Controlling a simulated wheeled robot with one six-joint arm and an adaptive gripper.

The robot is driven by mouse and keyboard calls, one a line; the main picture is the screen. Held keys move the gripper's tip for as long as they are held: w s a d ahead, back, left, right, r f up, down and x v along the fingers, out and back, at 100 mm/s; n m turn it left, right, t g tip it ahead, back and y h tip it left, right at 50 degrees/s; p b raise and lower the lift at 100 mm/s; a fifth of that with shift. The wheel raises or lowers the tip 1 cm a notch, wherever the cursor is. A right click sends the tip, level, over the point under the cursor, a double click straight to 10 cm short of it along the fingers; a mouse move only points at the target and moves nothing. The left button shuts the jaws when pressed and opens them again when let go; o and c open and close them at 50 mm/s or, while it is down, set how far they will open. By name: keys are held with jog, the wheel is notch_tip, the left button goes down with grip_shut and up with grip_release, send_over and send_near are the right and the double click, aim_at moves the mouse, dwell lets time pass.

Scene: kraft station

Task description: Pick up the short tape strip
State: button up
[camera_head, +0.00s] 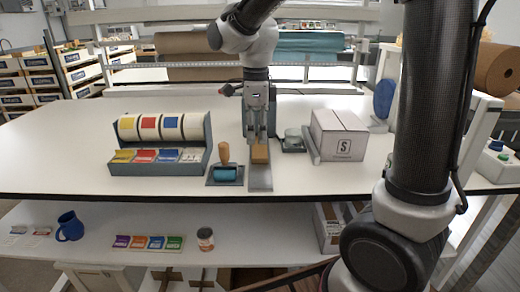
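A small tan-brown piece (260,154), which may be the short tape strip, sits on a narrow grey stand or plate (260,181) near the front edge of the white table. It is too small to tell for sure. My gripper (258,136) points down just above and behind it in the picture. Its two fingers look spread apart, with no object clearly between them. I cannot tell whether the fingertips touch the brown piece or the plate.
Left of the plate are a wooden-handled blue roller in a tray (225,174) and a rack of coloured label rolls (160,127). Open tabletop (60,155) lies far left.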

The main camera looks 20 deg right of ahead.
aim_at(257, 164)
jog(key=f, duration=0.7)
jog(key=shift+w+d, duration=0.1)
jog(key=shift+w, duration=0.2)
grip_shut()
